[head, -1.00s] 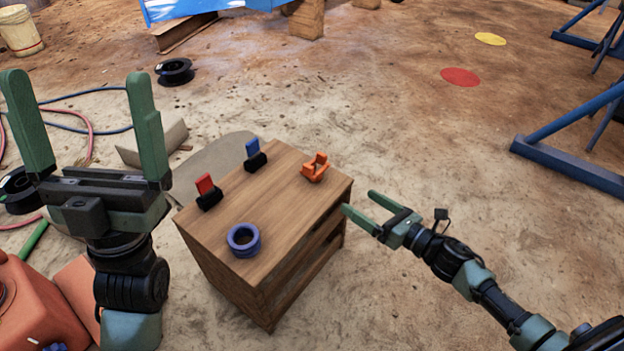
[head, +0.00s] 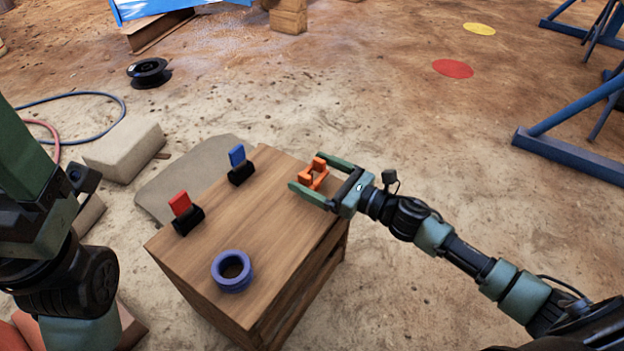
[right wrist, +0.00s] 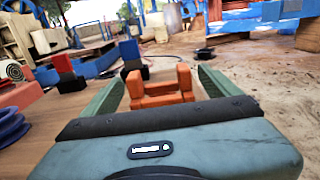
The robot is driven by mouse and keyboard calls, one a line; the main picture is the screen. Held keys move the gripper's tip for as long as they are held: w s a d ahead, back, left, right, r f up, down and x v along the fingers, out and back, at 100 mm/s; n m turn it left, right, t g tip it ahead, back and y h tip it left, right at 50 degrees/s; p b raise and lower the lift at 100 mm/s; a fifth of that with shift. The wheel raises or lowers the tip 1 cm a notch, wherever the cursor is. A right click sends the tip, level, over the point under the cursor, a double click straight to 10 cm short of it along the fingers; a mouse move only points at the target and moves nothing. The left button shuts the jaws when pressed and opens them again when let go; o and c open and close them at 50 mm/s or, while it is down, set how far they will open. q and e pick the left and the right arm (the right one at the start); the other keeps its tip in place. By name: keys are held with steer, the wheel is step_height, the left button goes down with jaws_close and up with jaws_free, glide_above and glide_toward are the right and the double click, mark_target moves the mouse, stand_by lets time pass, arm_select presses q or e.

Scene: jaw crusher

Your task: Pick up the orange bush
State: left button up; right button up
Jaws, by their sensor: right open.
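The orange bush (head: 319,167), a small blocky piece with two upright prongs, stands near the right far edge of the wooden cabinet top (head: 265,215). My right gripper (head: 307,173) is open, with its green fingers on either side of the bush. In the right wrist view the bush (right wrist: 165,94) sits between the two fingers (right wrist: 163,75), with a visible gap on the right; contact on the left is unclear. My left gripper (head: 25,165) is at the left edge, away from the cabinet, with one finger partly visible and the other out of frame.
A red piece (head: 180,203) and a blue piece (head: 237,156) stand in black holders on the cabinet top. A purple-blue ring (head: 232,285) lies near its front. Blue metal stands (head: 570,155) are at the right.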

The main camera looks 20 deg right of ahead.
steer(key=shift+w+a, duration=0.2)
steer(key=c, duration=1.7)
steer(key=shift+r, duration=0.1)
steer(key=shift+c, duration=0.2)
